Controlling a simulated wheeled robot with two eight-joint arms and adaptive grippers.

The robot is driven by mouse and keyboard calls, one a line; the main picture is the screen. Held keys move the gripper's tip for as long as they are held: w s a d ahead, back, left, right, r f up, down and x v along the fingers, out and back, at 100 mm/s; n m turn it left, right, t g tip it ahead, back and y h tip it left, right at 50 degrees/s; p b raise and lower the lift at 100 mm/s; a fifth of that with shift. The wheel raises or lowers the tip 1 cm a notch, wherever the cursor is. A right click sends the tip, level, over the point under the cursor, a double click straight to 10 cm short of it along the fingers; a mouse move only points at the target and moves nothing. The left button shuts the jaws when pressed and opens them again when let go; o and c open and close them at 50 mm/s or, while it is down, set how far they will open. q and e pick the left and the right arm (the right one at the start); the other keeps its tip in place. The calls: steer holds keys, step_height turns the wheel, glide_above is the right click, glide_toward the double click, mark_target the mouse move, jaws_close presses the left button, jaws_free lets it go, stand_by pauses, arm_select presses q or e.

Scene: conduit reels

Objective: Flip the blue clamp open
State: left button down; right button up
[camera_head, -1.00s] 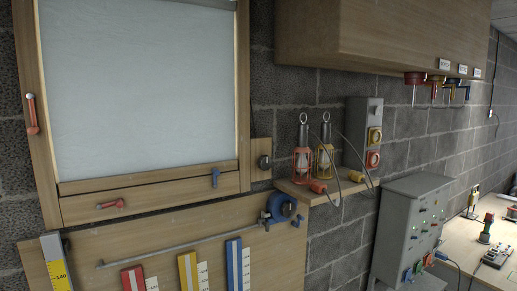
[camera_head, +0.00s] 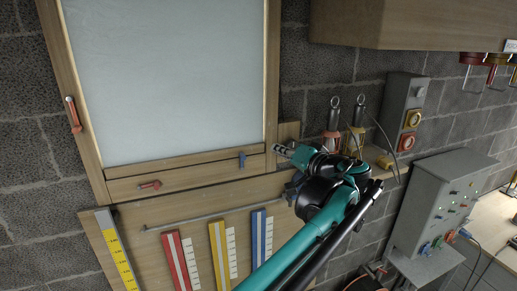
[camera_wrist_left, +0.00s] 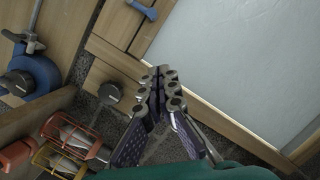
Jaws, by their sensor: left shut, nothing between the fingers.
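The blue clamp (camera_head: 242,160) is a small lever on the wooden rail below the pale panel, standing about upright in the head view. It also shows at the top edge of the left wrist view (camera_wrist_left: 142,9). My left gripper (camera_head: 278,149) is to the right of the clamp, apart from it, with its tips pointing left. In the left wrist view its fingers (camera_wrist_left: 163,78) are together and hold nothing, and the clamp lies beyond the tips. My right gripper is in neither current view.
Red clamps sit on the left frame (camera_head: 73,114) and lower rail (camera_head: 149,185). A dark knob (camera_wrist_left: 107,92) and blue reel (camera_wrist_left: 38,75) are near my left gripper. Lanterns (camera_head: 333,135) stand on the shelf behind my arm. The wall cabinet (camera_head: 430,22) overhangs at upper right.

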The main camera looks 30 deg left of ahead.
arm_select(q)
steer(key=p, duration=0.3)
glide_above(243, 162)
steer(key=d, duration=0.4)
step_height(243, 162, down, 4)
steer(key=shift+r, duration=0.1)
steer(key=shift+s+a+f, duration=0.15)
steer(key=shift+s+f, duration=0.25)
steer(key=shift+s, duration=0.1)
steer(key=shift+w, duration=0.1)
steer(key=shift+w, duration=0.1)
steer(key=shift+s+a, duration=0.1)
steer(key=shift+s, duration=0.15)
steer(key=shift+n, duration=0.3)
